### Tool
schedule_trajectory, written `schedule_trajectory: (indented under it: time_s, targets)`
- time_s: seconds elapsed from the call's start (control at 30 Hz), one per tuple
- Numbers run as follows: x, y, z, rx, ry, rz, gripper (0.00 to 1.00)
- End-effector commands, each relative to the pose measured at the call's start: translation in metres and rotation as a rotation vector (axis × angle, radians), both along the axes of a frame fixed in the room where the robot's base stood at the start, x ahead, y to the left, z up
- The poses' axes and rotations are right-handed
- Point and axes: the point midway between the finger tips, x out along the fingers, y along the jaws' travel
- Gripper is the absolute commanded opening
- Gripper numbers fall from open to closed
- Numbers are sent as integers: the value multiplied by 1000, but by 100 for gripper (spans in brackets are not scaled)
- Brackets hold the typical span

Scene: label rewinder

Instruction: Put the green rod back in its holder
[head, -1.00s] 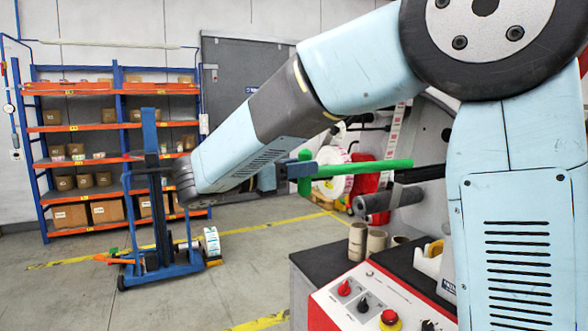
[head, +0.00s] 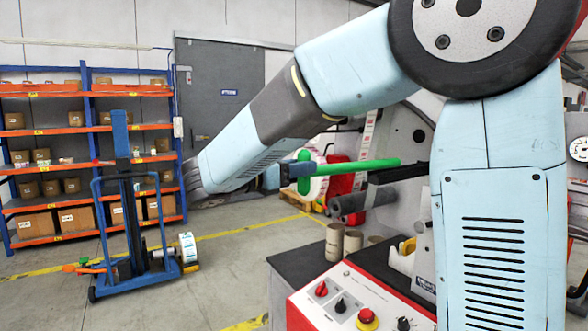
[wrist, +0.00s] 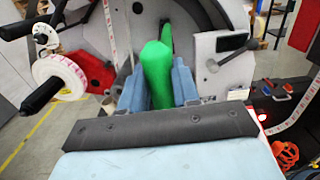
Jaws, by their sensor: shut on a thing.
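My gripper (head: 303,171) is shut on the green rod (head: 365,166) near its end with the green crosspiece. In the head view the rod points right, roughly level, toward the grey machine. Its far end shows just above a black arm (head: 398,174); I cannot tell whether they touch. In the wrist view the rod (wrist: 158,75) stands between the two blue fingers (wrist: 158,90) and runs away toward the machine's grey panel (wrist: 205,60), near a dark slot (wrist: 167,38). I cannot clearly make out the holder, or whether the rod's tip is in anything.
A red-and-white control panel (head: 335,303) and cardboard cores (head: 334,240) lie below the rod. Dark rollers (head: 350,203) stick out beneath it. A white label roll (wrist: 60,80) is at left in the wrist view. A blue lift trolley (head: 128,220) and shelves stand farther left.

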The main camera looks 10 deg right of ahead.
Motion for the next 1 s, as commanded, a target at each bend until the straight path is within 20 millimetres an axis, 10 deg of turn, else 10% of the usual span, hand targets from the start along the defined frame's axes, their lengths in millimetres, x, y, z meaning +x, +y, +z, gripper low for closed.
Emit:
schedule_trajectory:
  time_s: [1.0]
  targets:
    - [25,-60,-1,0,0,0,0]
